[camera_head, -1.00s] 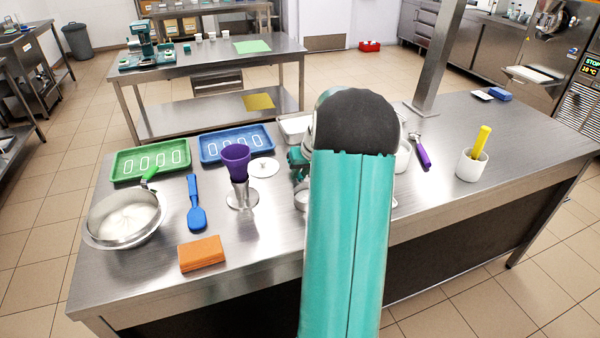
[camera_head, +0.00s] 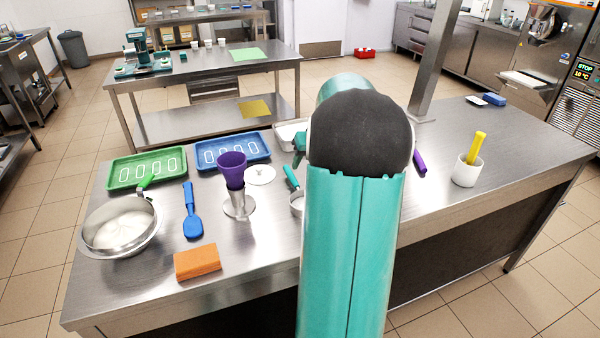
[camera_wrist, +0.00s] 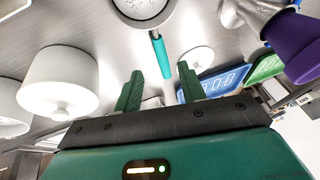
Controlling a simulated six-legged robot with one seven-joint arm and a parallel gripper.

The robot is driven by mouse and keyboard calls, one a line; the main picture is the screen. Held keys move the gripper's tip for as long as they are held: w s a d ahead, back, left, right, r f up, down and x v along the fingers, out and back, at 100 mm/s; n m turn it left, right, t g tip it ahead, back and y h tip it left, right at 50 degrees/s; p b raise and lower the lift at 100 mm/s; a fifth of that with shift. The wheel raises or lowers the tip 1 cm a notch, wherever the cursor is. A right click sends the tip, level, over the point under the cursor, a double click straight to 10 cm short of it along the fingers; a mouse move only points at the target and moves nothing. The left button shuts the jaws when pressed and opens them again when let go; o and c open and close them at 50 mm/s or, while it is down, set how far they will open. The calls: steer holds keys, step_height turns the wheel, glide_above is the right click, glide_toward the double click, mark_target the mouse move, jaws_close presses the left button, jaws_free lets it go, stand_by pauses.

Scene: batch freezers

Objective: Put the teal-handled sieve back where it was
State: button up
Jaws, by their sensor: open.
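The teal-handled sieve lies on the steel counter; in the head view its handle (camera_head: 291,178) and a bit of its bowl show left of my arm, which hides the rest. In the wrist view its round bowl is cut by the top edge, and its teal handle (camera_wrist: 160,55) points down towards my gripper (camera_wrist: 160,76). My gripper is open, with its two green fingers to either side of the handle's end in the picture. Nothing is held. In the head view my arm hides most of my gripper.
A purple cup on a metal stand (camera_head: 232,172), a white disc (camera_head: 260,175) and a blue tray (camera_head: 233,150) are left of the sieve. A blue spatula (camera_head: 193,212), orange block (camera_head: 197,262) and metal bowl (camera_head: 90,246) stand farther left. White lidded pots (camera_wrist: 60,85) show in the wrist view.

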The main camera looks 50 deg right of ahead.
steer(key=a+r+n, duration=0.1)
steer(key=a+r, duration=0.2)
steer(key=a, duration=0.6)
steer(key=a+r+n, duration=0.1)
steer(key=a+r, duration=0.3)
steer(key=a, duration=0.5)
steer(key=a+r+n, duration=0.1)
steer(key=a+r, duration=0.2)
steer(key=a, duration=0.7)
steer(key=s+a+f+n, duration=0.1)
steer(key=s+a, duration=0.5)
steer(key=a, duration=0.2)
steer(key=s+a+f+n, duration=0.1)
steer(key=s+a+n, duration=0.1)
steer(key=s+a, duration=0.3)
steer(key=a, duration=0.4)
steer(key=shift+s+a+f+n+t, duration=0.15)
steer(key=shift+s+a+n+t, duration=0.15)
steer(key=shift+s+t, duration=0.1)
steer(key=shift+c, duration=0.4)
steer(key=shift+d, duration=0.3)
